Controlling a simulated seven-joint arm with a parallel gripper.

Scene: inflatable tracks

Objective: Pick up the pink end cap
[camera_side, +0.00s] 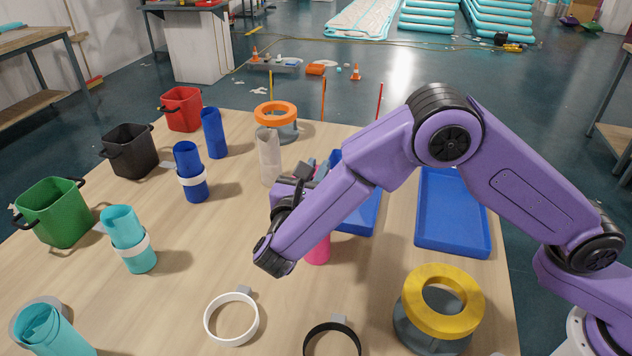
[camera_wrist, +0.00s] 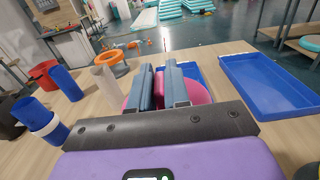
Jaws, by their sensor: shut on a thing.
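The pink piece (camera_side: 318,250) shows in the side view under my forearm, which hides its upper part. In the wrist view its rounded pink shape (camera_wrist: 197,92) lies behind and below my fingers, with a little pink between them. My gripper (camera_side: 312,172) is partly hidden by my own arm in the side view. In the wrist view the two blue-grey fingers of my gripper (camera_wrist: 160,80) stand close together, shut on the pink end cap. Whether the cap is lifted off what is below it, I cannot tell.
Two blue trays stand at the right; the far right tray (camera_side: 452,215) looks empty. A pale tube (camera_side: 268,155) and an orange ring on a grey base (camera_side: 276,112) stand beyond my gripper. A yellow ring (camera_side: 443,300) and a white ring (camera_side: 231,318) are nearer. Blue tubes and bins stand left.

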